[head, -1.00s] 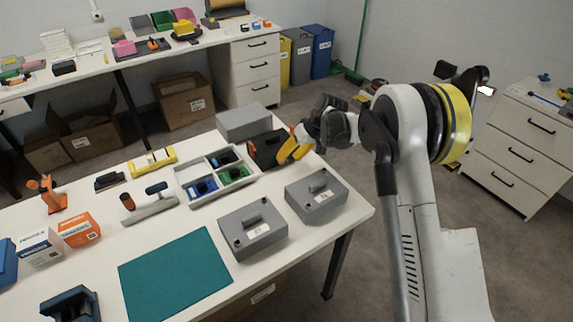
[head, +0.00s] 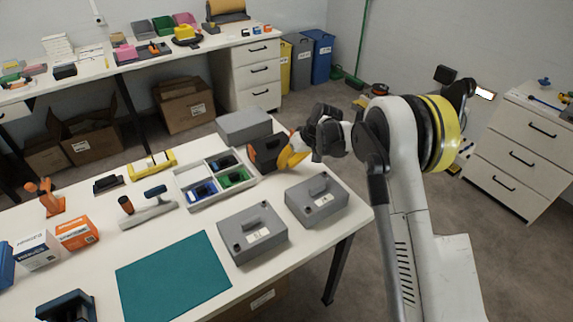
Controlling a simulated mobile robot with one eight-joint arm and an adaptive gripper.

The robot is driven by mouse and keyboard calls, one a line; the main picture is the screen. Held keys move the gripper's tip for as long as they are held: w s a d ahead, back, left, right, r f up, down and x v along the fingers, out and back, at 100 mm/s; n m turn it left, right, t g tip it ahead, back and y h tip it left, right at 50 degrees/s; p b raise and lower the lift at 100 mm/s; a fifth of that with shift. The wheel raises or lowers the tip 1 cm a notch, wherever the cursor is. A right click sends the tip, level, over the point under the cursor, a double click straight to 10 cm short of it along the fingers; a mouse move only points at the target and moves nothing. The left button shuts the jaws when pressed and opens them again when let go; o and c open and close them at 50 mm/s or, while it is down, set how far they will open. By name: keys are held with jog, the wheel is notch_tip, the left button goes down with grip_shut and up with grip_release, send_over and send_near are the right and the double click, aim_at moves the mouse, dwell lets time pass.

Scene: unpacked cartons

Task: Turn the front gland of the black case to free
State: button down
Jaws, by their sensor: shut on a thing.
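The black case (head: 264,154) stands on the white table behind the two grey cases, near the table's far right edge. How the gland is turned cannot be seen.
Grey cases (head: 252,233) and (head: 316,200) stand in front of the black case. A grey box (head: 243,124) stands behind it. A divided tray (head: 193,205) lies to the left. A teal mat (head: 174,277) covers the near table.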

jog(key=shift+s+a+n+t+h, duration=0.15)
jog(key=shift+n+t+h, duration=0.15)
jog(key=shift+t+h, duration=0.35)
jog(key=h, duration=0.1)
jog(key=t+h, duration=0.1)
jog(key=h, duration=0.1)
jog(key=shift+a+n+t, duration=0.2)
jog(key=shift+n+t, duration=0.05)
jog(key=shift+n, duration=0.05)
jog(key=shift+s+f+n+t+h+b, duration=0.15)
jog(key=shift+n+t+h+b, duration=0.2)
jog(key=shift+t+h, duration=0.7)
jog(key=shift+t+h+b, duration=0.4)
jog(key=shift+t+h, duration=0.05)
jog(key=shift+h, duration=0.35)
jog(key=c, duration=1.2)
grip_release()
jog(key=shift+c, duration=0.2)
